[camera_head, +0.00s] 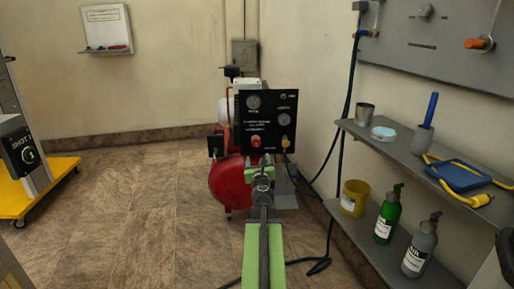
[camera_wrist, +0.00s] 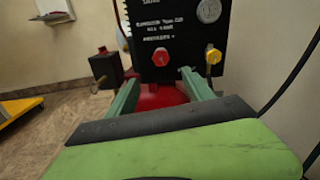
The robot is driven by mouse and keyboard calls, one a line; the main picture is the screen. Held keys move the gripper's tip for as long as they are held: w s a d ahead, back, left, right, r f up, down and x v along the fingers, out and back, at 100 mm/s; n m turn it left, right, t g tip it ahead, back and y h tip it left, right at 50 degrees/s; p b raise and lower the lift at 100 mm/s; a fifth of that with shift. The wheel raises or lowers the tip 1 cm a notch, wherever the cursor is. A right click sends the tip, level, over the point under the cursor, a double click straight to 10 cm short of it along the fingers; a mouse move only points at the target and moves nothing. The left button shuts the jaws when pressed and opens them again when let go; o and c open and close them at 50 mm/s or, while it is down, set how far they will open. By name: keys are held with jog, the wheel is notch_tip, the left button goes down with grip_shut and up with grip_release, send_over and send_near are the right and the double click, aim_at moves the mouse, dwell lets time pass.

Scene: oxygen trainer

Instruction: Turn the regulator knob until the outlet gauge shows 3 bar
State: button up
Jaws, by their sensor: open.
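The black regulator panel (camera_head: 270,128) stands upright in front of a red tank. A red knob (camera_head: 256,141) is low on its left and a yellow fitting (camera_head: 285,141) low on its right. A gauge (camera_head: 254,102) sits upper left and another gauge (camera_head: 284,119) at the right; both dials are too small to read. The red knob (camera_wrist: 160,57) and yellow fitting (camera_wrist: 212,57) also show in the wrist view. My gripper (camera_wrist: 163,78) is open and empty, its fingers pointing at the panel to either side below the red knob, apart from it. My gripper also shows in the head view (camera_head: 260,170).
The red tank (camera_head: 229,184) stands behind the panel. Shelves (camera_head: 405,150) with bottles, a mug and a blue tray line the right wall. Dark hoses hang at the right and trail on the floor. The floor on the left is clear up to a yellow cart (camera_head: 40,195).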

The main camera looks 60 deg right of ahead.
aim_at(256, 143)
jog(key=x, duration=1.4)
jog(key=shift+w+d+f, duration=0.1)
jog(key=shift+d, duration=0.3)
jog(key=c, duration=1.2)
jog(key=shift+a, duration=0.2)
grip_shut()
jog(key=shift+d, duration=0.15)
